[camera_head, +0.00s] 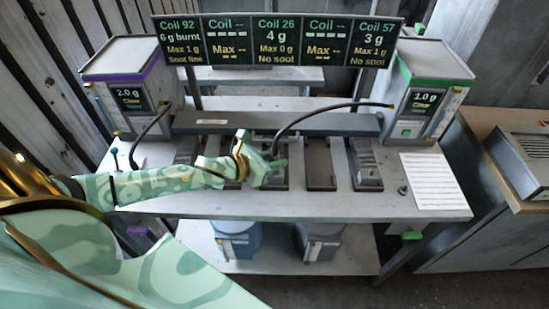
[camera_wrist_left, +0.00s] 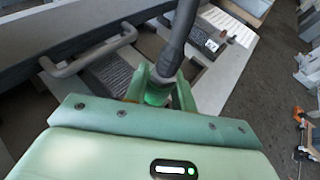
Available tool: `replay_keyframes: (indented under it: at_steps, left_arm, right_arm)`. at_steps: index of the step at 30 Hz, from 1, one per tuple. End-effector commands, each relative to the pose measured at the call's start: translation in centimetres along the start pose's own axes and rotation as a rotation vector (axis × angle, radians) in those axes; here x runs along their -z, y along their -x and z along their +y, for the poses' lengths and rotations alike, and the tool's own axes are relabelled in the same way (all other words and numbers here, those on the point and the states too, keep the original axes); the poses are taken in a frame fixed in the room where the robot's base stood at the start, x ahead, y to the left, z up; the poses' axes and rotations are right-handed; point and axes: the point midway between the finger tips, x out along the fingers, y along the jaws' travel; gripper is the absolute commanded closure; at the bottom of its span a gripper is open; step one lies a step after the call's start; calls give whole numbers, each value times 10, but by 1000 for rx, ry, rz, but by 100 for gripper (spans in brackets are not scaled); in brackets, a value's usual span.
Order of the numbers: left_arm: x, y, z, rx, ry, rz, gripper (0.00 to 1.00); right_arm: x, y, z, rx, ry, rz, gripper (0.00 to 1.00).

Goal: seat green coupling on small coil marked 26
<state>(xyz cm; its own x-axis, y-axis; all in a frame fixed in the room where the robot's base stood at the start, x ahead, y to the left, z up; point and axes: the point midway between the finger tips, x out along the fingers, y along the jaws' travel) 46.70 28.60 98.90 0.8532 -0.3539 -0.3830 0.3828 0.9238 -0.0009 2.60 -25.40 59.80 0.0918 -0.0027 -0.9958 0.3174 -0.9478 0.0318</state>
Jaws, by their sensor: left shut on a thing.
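My left gripper (camera_head: 268,170) is shut on the green coupling (camera_wrist_left: 157,96) at the end of a dark hose (camera_head: 325,106). The hose also rises from between the fingers in the left wrist view (camera_wrist_left: 181,35). In the head view the gripper is over the third slot of the bench row, below the board panel reading Coil 26 (camera_head: 273,40). The block there (camera_head: 274,184) is partly hidden by the gripper, and its marking cannot be read. I cannot tell whether the coupling touches it. My right gripper is not in view.
A green-trimmed dispenser (camera_head: 436,62) showing 1.0 g stands at right, a purple-trimmed one (camera_head: 130,60) showing 2.0 g at left. A white sheet (camera_head: 434,181) lies at the bench's right; the bench front is clear.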

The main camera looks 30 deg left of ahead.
Motion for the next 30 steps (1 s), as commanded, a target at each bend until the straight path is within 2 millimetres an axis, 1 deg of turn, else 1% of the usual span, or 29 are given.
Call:
replay_keyframes:
  at_steps: [3, 4, 6, 14, 17, 20, 30]
  left_arm:
    - [3, -1, 0, 0, 0, -1, 100]
    - [2, -1, 0, 0, 0, -1, 66]
    - [2, -1, 0, 0, 0, -1, 49]
    - [2, 0, 0, 0, 0, 1, 49]
    - [2, 4, 0, 0, 0, 1, 49]
    - [3, 18, 0, 0, 0, 3, 49]
    - [3, 92, -1, 2, 2, 5, 49]
  right_arm:
    - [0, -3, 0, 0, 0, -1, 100]
    - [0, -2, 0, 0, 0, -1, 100]
    - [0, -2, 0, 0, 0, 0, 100]
    - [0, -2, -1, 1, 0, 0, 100]
    - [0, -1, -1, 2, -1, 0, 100]
    - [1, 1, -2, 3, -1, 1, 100]
    - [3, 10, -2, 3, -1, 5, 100]
